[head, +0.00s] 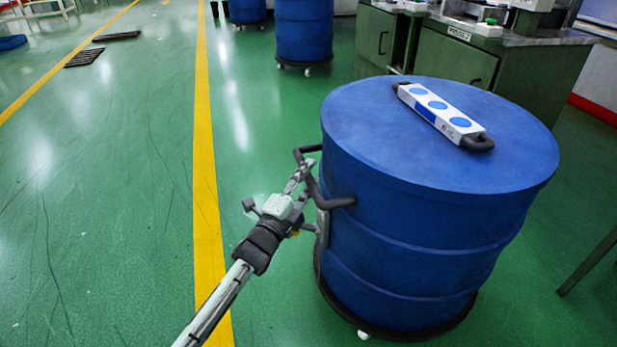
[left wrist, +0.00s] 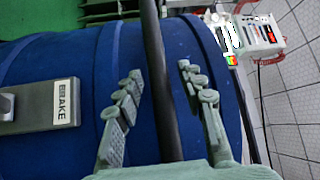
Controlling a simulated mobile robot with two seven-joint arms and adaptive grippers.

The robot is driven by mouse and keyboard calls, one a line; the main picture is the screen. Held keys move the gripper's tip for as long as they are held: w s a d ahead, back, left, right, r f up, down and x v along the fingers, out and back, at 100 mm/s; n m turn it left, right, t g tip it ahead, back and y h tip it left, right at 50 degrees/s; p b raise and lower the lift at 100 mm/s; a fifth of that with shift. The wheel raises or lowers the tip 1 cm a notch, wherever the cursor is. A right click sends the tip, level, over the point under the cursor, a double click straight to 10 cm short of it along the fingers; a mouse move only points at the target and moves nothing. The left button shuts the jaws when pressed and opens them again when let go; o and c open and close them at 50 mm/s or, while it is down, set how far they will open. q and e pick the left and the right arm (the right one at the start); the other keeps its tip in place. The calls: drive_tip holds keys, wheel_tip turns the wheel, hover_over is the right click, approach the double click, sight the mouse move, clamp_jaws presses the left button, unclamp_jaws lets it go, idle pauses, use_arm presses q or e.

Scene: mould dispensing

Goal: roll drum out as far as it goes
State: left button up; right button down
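The blue drum (head: 430,235) stands upright on a dark round base with white casters in the head view. A dark bar handle (head: 330,195) sticks out from its left side. My left gripper (head: 304,172) is at this handle. In the left wrist view the handle bar (left wrist: 160,90) runs between the two fingers of my left gripper (left wrist: 162,92), with a gap on each side, so it is open around the bar. A grey plate labelled BRAKE (left wrist: 45,106) sits on the drum's side (left wrist: 85,55). My right gripper is not in view.
A white panel with blue discs (head: 437,110) lies on the drum top. Green cabinets (head: 440,55) stand behind it, and more blue drums (head: 304,30) farther back. A table leg (head: 588,262) is at right. Green floor (head: 110,200) left of the yellow line (head: 205,200) is largely clear.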

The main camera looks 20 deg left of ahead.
use_arm(q)
clamp_jaws()
idle(0.3)
idle(0.3)
